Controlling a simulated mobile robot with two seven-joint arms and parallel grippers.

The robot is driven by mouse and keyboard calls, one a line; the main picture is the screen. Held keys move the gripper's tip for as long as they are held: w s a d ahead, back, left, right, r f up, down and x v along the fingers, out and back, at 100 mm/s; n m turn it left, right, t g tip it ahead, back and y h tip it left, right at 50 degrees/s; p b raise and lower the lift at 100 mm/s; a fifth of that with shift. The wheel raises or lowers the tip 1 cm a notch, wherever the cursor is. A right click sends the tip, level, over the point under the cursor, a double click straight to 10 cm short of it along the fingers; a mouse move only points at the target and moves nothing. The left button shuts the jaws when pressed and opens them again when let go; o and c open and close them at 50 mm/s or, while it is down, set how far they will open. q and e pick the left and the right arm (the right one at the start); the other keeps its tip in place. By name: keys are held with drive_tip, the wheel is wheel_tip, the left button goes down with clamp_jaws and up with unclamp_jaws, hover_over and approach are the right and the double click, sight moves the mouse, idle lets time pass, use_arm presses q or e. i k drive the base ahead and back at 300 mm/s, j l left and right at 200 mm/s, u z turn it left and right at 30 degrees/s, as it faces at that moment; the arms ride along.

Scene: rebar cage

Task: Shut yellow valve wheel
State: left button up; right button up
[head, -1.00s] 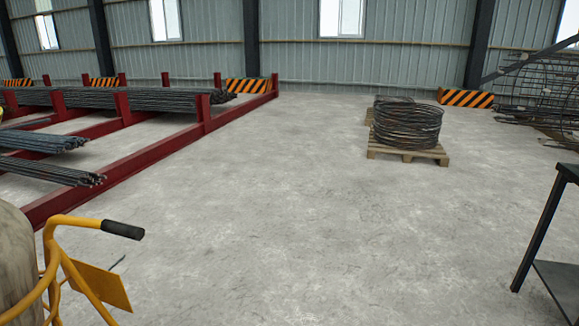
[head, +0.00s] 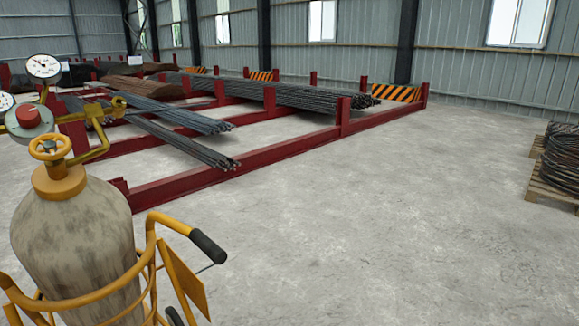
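The yellow valve wheel (head: 50,147) sits on top of a worn, grey-beige gas cylinder (head: 72,235) at the left of the head view. A brass regulator with a red knob (head: 30,116) and a round white gauge (head: 43,67) is fixed just above the wheel. A second gauge is cut off by the left edge. The cylinder stands in a yellow cart (head: 160,262) with a black handle grip (head: 208,246). Neither of my grippers is in view.
A red steel rack (head: 250,156) holding bundles of rebar (head: 180,140) stands behind the cylinder. A wire coil (head: 563,160) on a wooden pallet (head: 548,193) is at the right edge. The concrete floor between them is clear.

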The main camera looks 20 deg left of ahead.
sight(51, 147)
drive_tip(key=i+l+u, duration=0.15)
drive_tip(key=u, duration=0.25)
drive_tip(key=i+l+u, duration=0.25)
drive_tip(key=u, duration=0.15)
drive_tip(key=i+l+u, duration=0.25)
drive_tip(key=u, duration=0.15)
drive_tip(key=i+l+u, duration=0.1)
drive_tip(key=l+u, duration=0.25)
drive_tip(key=l, duration=0.1)
